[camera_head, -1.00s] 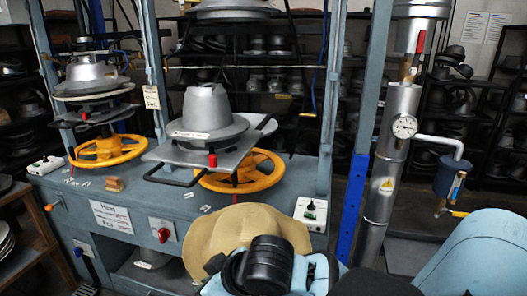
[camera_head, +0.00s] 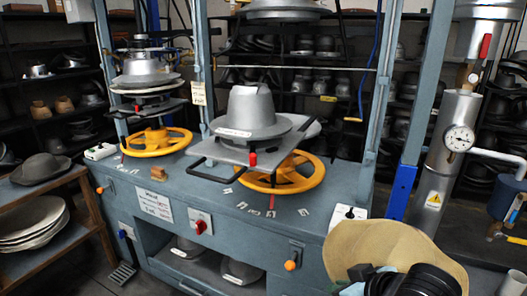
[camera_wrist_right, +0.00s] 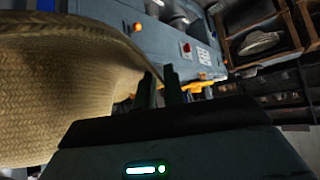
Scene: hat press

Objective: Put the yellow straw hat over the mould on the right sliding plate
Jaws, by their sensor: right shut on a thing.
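The yellow straw hat (camera_head: 385,242) is at the lower right of the head view, in front of the press's right end. Its woven brim (camera_wrist_right: 70,80) fills the left of the right wrist view. My right gripper (camera_wrist_right: 160,90) is shut on the hat's brim; the arm hides part of the hat in the head view. The grey metal mould (camera_head: 251,104) stands upright and bare on the right sliding plate (camera_head: 228,152), left of and beyond the hat. The plate has a black handle at its front. My left gripper is not in view.
A yellow handwheel (camera_head: 280,175) sits under the plate, and an upper press head (camera_head: 282,10) hangs above the mould. Blue posts (camera_head: 419,110) flank the right station. A metal cylinder with a gauge (camera_head: 459,139) stands at right. A wooden shelf (camera_head: 40,190) holds hats at left.

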